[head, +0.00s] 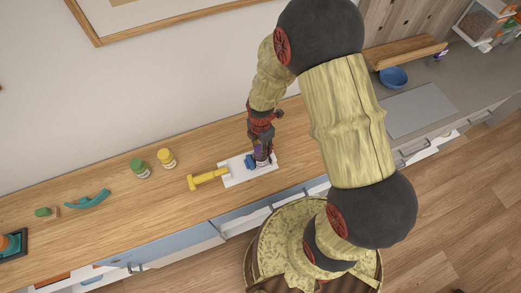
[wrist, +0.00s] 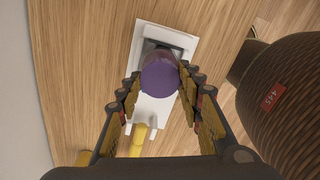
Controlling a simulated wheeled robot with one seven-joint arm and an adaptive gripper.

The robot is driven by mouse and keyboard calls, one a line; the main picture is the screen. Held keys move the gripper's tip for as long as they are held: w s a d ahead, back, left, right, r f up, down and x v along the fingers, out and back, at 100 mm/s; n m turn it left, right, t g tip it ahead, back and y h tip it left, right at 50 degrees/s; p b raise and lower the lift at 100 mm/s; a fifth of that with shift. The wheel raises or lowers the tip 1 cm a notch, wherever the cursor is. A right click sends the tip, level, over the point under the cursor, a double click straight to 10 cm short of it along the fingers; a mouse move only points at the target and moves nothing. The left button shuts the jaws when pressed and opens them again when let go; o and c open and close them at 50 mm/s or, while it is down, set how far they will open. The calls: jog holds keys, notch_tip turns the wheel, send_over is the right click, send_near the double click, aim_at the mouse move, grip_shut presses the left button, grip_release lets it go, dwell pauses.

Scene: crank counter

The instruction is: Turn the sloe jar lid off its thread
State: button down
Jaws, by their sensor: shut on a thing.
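The sloe jar's purple lid (wrist: 160,74) faces the camera in the wrist view. The jar stands upright on a white plate or fixture (wrist: 152,108), and its body is mostly hidden under the lid. My gripper (wrist: 159,76) comes from above with one finger on each side of the lid, shut on it. In the head view my gripper (head: 262,152) is at the plate (head: 235,181), and the jar is largely hidden by the fingers.
Further left stand a yellow-lidded jar (head: 166,159) and a green-lidded jar (head: 140,169), then a teal curved object (head: 88,199). Bare wooden counter lies between them.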

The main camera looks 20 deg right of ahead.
jog(key=shift+r, duration=0.25)
dwell(0.3)
jog(key=shift+r+p, duration=1.7)
jog(key=shift+r, duration=0.55)
